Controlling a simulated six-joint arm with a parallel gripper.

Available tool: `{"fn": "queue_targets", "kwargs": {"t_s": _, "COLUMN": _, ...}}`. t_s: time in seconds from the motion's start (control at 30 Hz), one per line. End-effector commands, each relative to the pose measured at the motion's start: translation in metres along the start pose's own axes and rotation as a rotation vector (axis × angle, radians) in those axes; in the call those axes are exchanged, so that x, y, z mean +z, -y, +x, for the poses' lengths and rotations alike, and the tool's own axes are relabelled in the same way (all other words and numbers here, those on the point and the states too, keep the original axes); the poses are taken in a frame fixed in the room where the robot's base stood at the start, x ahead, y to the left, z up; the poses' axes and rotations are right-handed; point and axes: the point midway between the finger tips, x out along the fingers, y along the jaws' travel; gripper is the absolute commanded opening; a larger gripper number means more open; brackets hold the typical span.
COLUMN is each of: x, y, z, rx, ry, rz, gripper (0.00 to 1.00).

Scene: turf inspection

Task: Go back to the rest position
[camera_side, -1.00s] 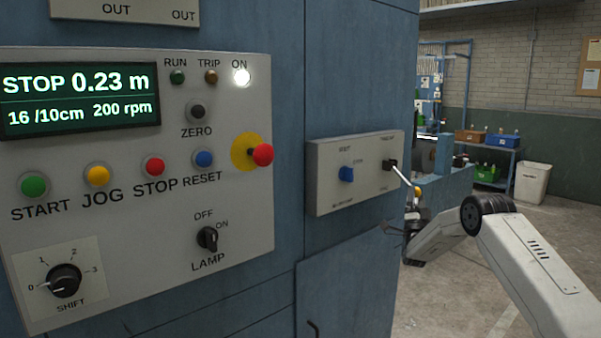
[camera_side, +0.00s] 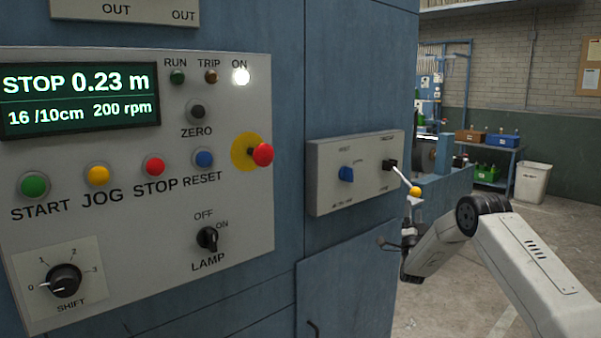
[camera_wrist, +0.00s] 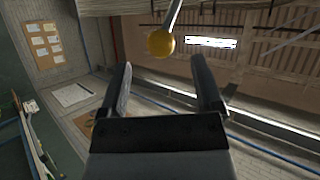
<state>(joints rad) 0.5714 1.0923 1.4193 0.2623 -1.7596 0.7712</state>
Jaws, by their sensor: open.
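My gripper (camera_side: 396,244) is at the right of the side view, in front of the blue cabinet and below the lever with a yellow ball end (camera_side: 415,191). In the wrist view my gripper (camera_wrist: 160,85) has its two fingers spread with nothing between them. The yellow ball (camera_wrist: 161,43) shows just beyond the fingertips there, on its pale rod, apart from both fingers. The lever's rod slopes down to the right from a black pivot on the small grey box (camera_side: 322,190).
The grey box also bears a blue knob (camera_side: 346,174). A large control panel (camera_side: 130,255) with buttons, a red stop knob and a lit display fills the left. Behind are a shelf with bins (camera_side: 488,155) and a white waste bin (camera_side: 530,181). Open floor lies at the right.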

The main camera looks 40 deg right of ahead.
Motion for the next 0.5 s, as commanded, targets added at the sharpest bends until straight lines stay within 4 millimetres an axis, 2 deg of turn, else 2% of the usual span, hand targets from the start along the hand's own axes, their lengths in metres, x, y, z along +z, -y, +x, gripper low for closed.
{"fn": "queue_targets", "kwargs": {"t_s": 0.27, "x": 0.035, "y": 0.033, "z": -0.001, "rx": 0.101, "ry": 0.231, "rz": -0.038, "gripper": 0.83}}
{"fn": "queue_targets", "kwargs": {"t_s": 0.5, "x": 0.07, "y": 0.075, "z": -0.028, "rx": 0.194, "ry": 0.55, "rz": -0.117, "gripper": 0.83}}
